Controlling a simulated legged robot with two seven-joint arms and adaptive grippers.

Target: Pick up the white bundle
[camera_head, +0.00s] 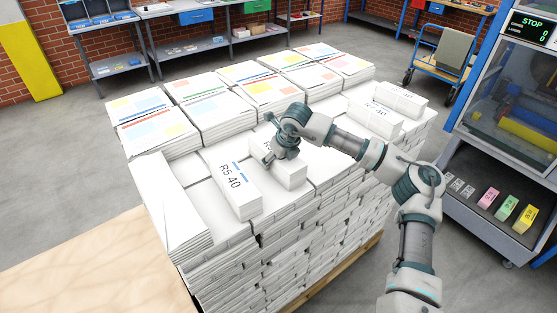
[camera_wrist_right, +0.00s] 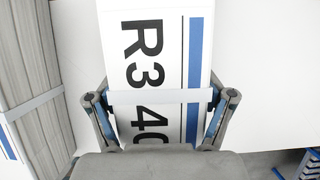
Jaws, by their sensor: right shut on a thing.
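My right gripper (camera_head: 278,153) reaches down over a white bundle (camera_head: 292,174) on the near side of the big paper stack. In the right wrist view the gripper (camera_wrist_right: 160,112) has one finger on each side of this bundle (camera_wrist_right: 150,50), shut on it. The bundle shows black "R3 40" print, blue stripes and a pale strap across it. It looks level; I cannot tell if it touches the stack beneath. A similar white bundle marked "R5 40" (camera_head: 232,184) lies just to its left. My left gripper is not in view.
Stacks with coloured top sheets (camera_head: 150,118) stand along the back. More white bundles (camera_head: 375,118) lie at the right of the stack. A blue machine (camera_head: 510,90) stands at right, a blue cart (camera_head: 440,62) behind. Bare floor (camera_head: 60,160) lies left.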

